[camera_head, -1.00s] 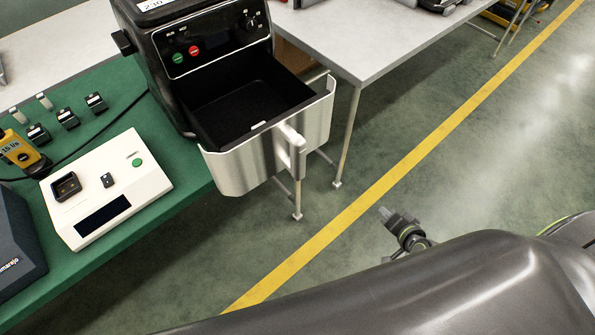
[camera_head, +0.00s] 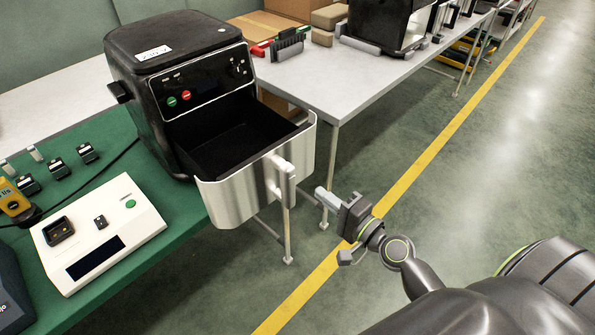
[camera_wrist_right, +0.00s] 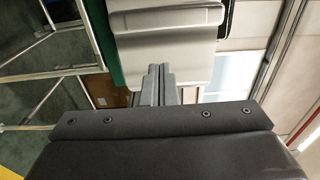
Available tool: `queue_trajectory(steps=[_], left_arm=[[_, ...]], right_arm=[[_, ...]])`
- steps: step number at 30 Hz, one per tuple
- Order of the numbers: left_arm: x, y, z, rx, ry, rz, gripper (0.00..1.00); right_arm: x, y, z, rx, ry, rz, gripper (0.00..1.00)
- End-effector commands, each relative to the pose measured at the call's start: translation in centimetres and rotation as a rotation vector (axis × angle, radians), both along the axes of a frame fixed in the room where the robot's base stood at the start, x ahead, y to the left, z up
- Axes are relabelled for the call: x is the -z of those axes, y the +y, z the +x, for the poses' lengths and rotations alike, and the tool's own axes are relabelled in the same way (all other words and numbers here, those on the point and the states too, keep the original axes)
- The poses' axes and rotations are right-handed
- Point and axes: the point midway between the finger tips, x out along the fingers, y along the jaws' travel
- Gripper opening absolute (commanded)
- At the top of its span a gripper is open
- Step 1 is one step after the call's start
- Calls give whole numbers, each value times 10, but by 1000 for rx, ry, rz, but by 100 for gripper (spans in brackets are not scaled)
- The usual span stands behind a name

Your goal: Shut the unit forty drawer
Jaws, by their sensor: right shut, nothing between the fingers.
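A black fryer unit (camera_head: 175,50) stands on the green bench top, with a white label on its top that I cannot read surely. Its drawer (camera_head: 235,195) is pulled well out; the dark basket inside is empty and the front is silvery white. The drawer's upright handle (camera_head: 286,182) points toward the aisle. My right gripper (camera_head: 322,196) is shut and empty, just right of the handle and apart from it. In the right wrist view its fingertips (camera_wrist_right: 160,72) point at the pale drawer front (camera_wrist_right: 165,40). My left gripper is not in view.
A white panel box (camera_head: 100,235) with a green button sits on the green bench left of the drawer. A grey table (camera_head: 340,95) with another dark machine (camera_head: 385,25) stands behind. The floor right of the drawer is open, with a yellow line (camera_head: 430,155).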

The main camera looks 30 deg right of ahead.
Motion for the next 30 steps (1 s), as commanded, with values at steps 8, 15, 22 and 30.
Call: queue_trajectory(steps=[8,15,22,30], left_arm=[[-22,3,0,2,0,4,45],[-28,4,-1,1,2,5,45],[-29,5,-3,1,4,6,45],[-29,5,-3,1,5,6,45]], right_arm=[[-4,17,54,0,-1,2,0],[-1,24,81,0,1,1,0],[0,26,87,0,0,-2,0],[1,26,87,1,1,-1,0]])
